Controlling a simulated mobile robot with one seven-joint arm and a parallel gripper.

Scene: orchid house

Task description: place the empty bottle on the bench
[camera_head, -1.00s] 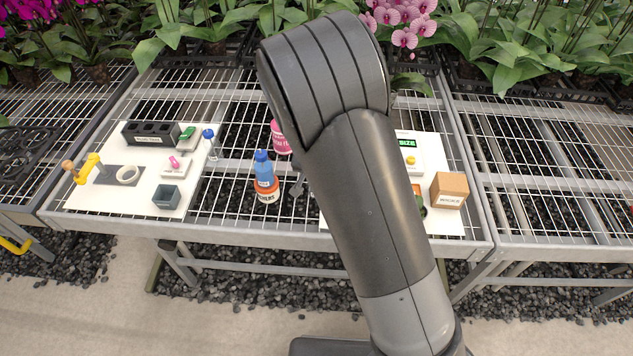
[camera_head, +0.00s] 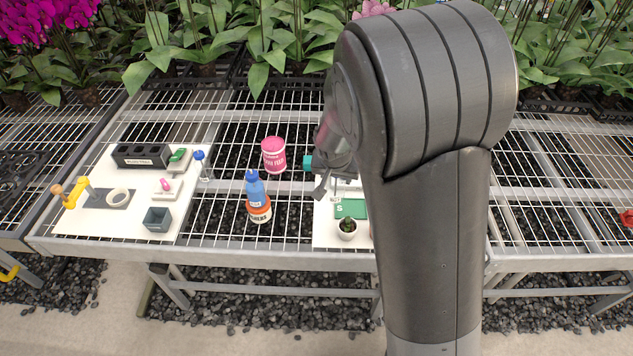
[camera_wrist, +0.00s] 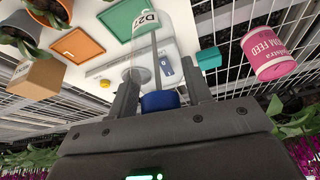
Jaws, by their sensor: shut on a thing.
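A clear, see-through bottle (camera_wrist: 143,45) with a blue cap (camera_wrist: 160,101) and a white label is between the fingers of my gripper (camera_wrist: 160,80) in the wrist view. My gripper is shut on it near the cap end, and no contents show inside. In the head view my gripper (camera_head: 321,189) shows only partly at the left of my arm, above the right white board. My arm hides most of the gripper there. The wire-mesh bench (camera_head: 225,222) runs across the head view, with a grey front rail.
A pink feed tub (camera_head: 273,156), a blue bottle (camera_head: 256,186) and an orange-white container (camera_head: 259,211) stand left of my gripper. A teal block (camera_head: 308,163), green tray (camera_head: 350,208) and potted plant (camera_head: 347,230) are close by. Bare mesh lies left of the blue bottle.

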